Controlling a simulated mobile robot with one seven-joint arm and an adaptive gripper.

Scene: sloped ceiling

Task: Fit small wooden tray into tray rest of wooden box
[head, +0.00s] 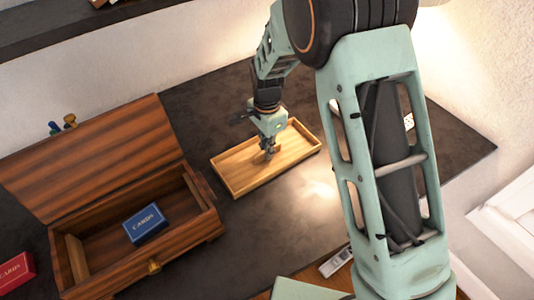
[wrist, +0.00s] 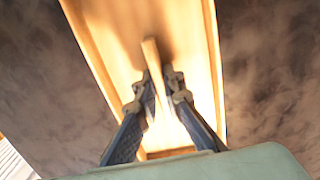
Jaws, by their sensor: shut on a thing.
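The small wooden tray (head: 240,172) is light wood, shallow and rectangular, at the middle of the dark table. It also fills the centre of the wrist view (wrist: 195,42). My gripper (head: 268,152) is over the tray's middle, its fingers (wrist: 158,90) closed on the upright wooden grip piece (wrist: 151,55). I cannot tell whether the tray touches the table. The wooden box (head: 188,237) stands left of the tray, its striped lid (head: 95,160) open. Light-wood strips show at its inner left end (head: 77,258) and right end (head: 193,190), apparently the tray rest.
A blue card box (head: 146,224) lies inside the wooden box. A red card box (head: 15,271) is at the far left. A grey remote (head: 336,262) lies near the front. Bare table separates the tray from the wooden box and extends right.

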